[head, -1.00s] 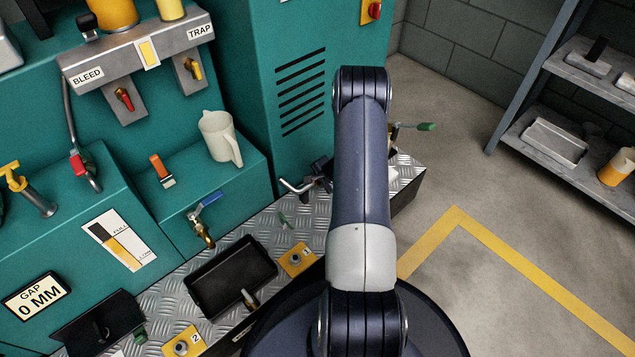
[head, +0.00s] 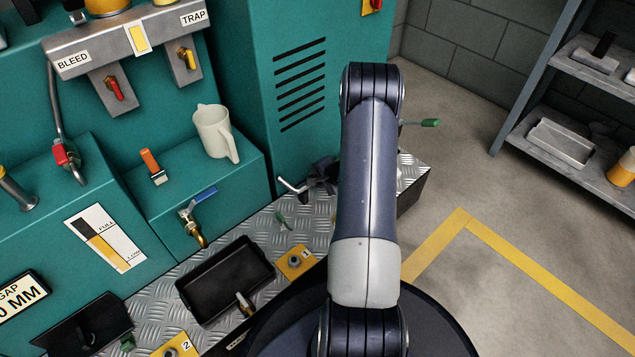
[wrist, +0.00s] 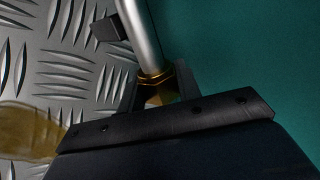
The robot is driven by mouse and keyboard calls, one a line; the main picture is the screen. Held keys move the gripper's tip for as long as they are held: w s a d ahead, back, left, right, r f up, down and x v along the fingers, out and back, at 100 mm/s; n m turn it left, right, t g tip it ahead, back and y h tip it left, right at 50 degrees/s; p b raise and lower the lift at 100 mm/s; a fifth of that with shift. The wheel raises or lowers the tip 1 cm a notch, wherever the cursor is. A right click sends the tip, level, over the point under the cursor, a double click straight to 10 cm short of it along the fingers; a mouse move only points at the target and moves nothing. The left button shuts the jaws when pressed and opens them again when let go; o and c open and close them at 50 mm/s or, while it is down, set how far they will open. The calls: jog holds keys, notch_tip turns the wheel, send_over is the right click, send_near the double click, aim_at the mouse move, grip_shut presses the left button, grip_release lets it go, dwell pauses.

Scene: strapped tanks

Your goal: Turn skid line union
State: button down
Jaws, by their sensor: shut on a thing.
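In the wrist view, a brass union (wrist: 158,92) sits at the end of a straight silver pipe (wrist: 142,35), beside the teal wall. My gripper (wrist: 157,97) has a dark finger on each side of the union and is shut on it. The gripper body covers whatever lies below the union. In the head view, my arm hides the union, and only a dark part of what seems to be my gripper shows left of the arm, near a bent metal piece (head: 291,187).
A black tray (head: 225,282) and numbered yellow plates (head: 296,262) lie on the tread-plate deck (head: 160,312). A white jug (head: 214,130) stands on a teal ledge above a blue-handled tap (head: 198,204). A brownish stain (wrist: 25,132) marks the deck. Shelves stand at right; open floor lies between.

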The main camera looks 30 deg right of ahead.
jog(key=shift+t, duration=0.4)
jog(key=shift+t+y, duration=0.3)
jog(key=shift+t, duration=1)
jog(key=shift+f, duration=0.1)
jog(key=shift+s+t, duration=0.1)
jog(key=shift+t, duration=1.3)
